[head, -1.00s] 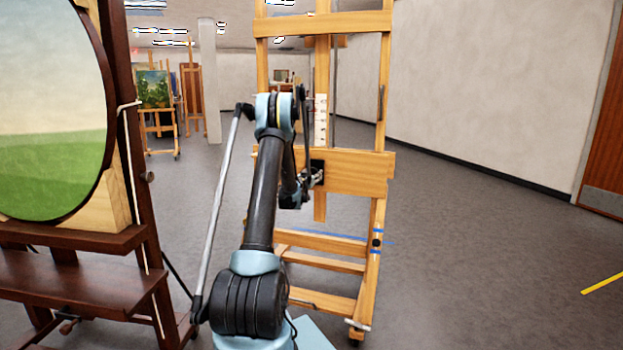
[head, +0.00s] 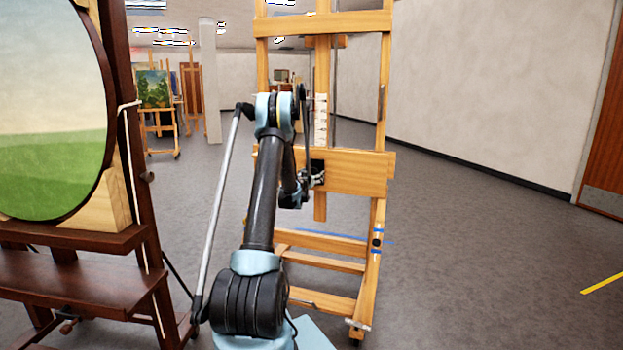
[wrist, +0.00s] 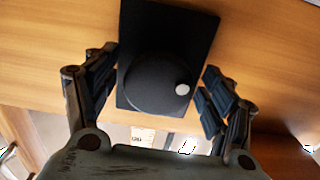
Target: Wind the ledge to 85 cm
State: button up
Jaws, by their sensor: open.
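The light wooden easel (head: 382,215) stands ahead of me, with its ledge (head: 360,172) as a wide board across the two posts. A white scale strip (head: 321,120) runs up the middle mast above the ledge; its figures are too small to read. In the wrist view a round black knob (wrist: 160,84) with a pale dot sits on a black plate (wrist: 190,28) fixed to the wood. My gripper (wrist: 155,85) is open, with one finger on each side of the knob and gaps visible. In the head view my gripper (head: 318,176) is at the ledge, partly hidden by my arm.
A dark wooden easel (head: 130,190) with a round landscape painting (head: 50,110) stands close on the left. Blue tape (head: 335,236) marks the floor and the light easel's leg. More easels (head: 157,105) stand far back.

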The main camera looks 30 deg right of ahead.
jog(key=v, duration=1.2)
jog(key=shift+w, duration=0.1)
